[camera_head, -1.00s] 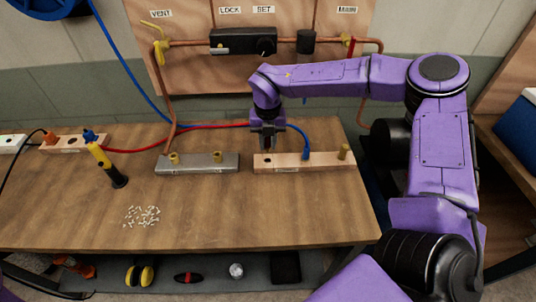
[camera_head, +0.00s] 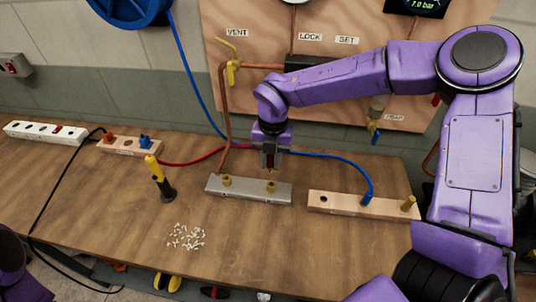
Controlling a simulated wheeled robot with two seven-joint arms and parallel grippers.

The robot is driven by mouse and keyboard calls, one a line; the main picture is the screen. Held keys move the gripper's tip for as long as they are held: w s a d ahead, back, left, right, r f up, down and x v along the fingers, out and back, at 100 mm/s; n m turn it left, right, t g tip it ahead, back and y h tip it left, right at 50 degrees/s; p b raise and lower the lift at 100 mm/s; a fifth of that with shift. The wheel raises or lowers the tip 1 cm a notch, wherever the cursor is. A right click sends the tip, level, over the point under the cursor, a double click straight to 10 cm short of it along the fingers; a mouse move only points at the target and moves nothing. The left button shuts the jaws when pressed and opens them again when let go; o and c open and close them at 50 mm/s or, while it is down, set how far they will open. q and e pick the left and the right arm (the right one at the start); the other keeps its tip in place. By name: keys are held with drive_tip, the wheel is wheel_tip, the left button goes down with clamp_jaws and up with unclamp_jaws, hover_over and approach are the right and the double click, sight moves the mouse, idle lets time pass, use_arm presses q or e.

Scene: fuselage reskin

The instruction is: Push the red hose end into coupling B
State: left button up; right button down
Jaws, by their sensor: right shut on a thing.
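My right gripper (camera_head: 270,163) points down and is shut on the red hose end, which is mostly hidden between the fingers. It is over the grey metal block (camera_head: 247,193), close above the right of two brass couplings (camera_head: 271,187); I cannot tell whether the hose end touches it. The other brass coupling (camera_head: 227,181) stands to the left. The lettering on the block is too small to read, so I cannot tell which is B. The red hose (camera_head: 192,161) runs left from behind the gripper. My left gripper is not in view.
A wooden block (camera_head: 340,205) at right has an open hole, a plugged blue hose end (camera_head: 367,198) and a brass peg (camera_head: 409,203). A yellow-and-black tool (camera_head: 158,178) stands left of the grey block, near scattered white bits (camera_head: 186,237). The front bench top is mostly clear.

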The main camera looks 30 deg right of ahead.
sight(271, 171)
drive_tip(key=shift+w+d+f+b, duration=0.15)
drive_tip(key=shift+f+b, duration=0.25)
drive_tip(key=shift+f, duration=0.2)
drive_tip(key=shift+w+d+f+b, duration=0.15)
drive_tip(key=shift+f+b, duration=0.2)
drive_tip(key=shift+f, duration=0.2)
drive_tip(key=shift+s+a+f+b, duration=0.15)
drive_tip(key=shift+s+f+b, duration=0.15)
drive_tip(key=shift+f+b, duration=0.45)
drive_tip(key=shift+s+f+b, duration=0.1)
drive_tip(key=shift+f+b, duration=0.3)
drive_tip(key=shift+f, duration=0.2)
drive_tip(key=shift+w+f, duration=0.15)
drive_tip(key=shift+w, duration=0.05)
drive_tip(key=c, duration=1.7)
unclamp_jaws()
drive_tip(key=shift+s, duration=0.15)
clamp_jaws()
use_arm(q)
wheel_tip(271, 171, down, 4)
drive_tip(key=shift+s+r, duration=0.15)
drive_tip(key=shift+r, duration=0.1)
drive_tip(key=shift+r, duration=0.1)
